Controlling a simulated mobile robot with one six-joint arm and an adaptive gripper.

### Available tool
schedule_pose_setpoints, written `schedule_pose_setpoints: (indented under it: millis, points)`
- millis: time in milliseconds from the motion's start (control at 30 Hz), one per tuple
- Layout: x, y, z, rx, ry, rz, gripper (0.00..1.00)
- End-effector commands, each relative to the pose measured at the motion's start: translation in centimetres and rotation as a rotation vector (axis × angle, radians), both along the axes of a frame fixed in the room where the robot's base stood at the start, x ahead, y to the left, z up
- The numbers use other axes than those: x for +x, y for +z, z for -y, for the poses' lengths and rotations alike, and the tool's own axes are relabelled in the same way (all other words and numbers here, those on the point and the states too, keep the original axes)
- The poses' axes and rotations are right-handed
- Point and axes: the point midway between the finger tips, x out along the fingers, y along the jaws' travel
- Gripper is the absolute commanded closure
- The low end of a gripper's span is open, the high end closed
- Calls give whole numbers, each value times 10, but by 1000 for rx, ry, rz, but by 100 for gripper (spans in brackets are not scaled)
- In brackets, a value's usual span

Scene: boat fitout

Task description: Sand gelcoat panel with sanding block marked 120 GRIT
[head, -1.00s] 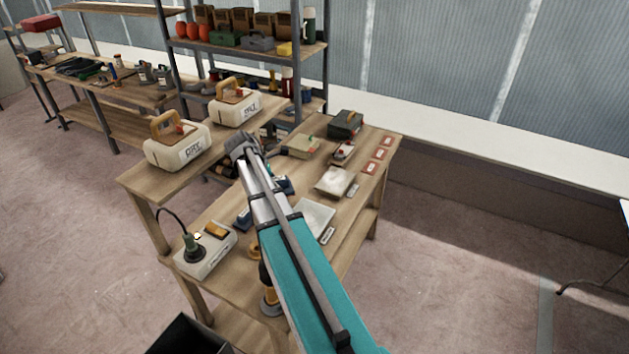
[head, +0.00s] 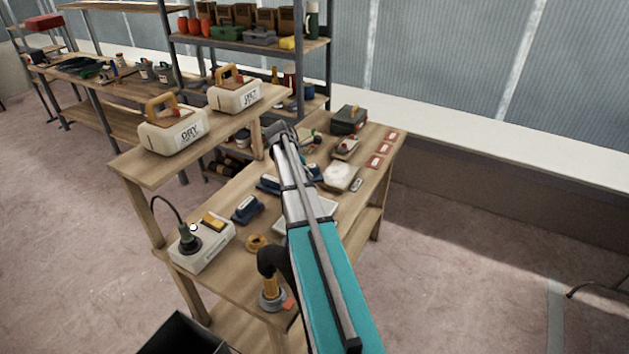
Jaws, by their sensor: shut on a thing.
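My gripper (head: 308,167) is over the workbench, mostly hidden behind my wrist and forearm. It appears shut on a blue sanding block (head: 317,172), of which only a small part shows right of the arm; its marking is not readable. Two more dark blue blocks lie on the bench, one (head: 268,184) just left of the arm and one (head: 247,209) nearer. A pale panel (head: 342,177) with a whitish patch lies right of the gripper. Another pale panel (head: 325,208) is partly behind the arm. Their labels are too small to read, so I cannot tell which is gelcoat.
Two cream jugs (head: 172,132) (head: 235,96) stand on a raised shelf at the bench's left. A corded box (head: 201,246) is at the near left. A green case (head: 348,119), a small tool (head: 346,147) and red-marked cards (head: 381,162) occupy the far right.

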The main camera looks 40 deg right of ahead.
Motion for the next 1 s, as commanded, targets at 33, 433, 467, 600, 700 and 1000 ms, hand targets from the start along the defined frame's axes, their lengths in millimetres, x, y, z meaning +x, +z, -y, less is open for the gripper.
schedule_pose_setpoints:
  millis: [33, 433, 467, 600, 700, 1000]
  points:
    - [2, -12, 14, 0, -1, 0, 100]
    - [2, -22, 43, -1, 4, -1, 100]
    - [2, -22, 43, -1, 5, -1, 100]
    - [2, -21, 42, -1, 5, -1, 100]
    - [2, -22, 42, -1, 5, -1, 100]
    - [2, -33, 41, -1, 5, -1, 100]
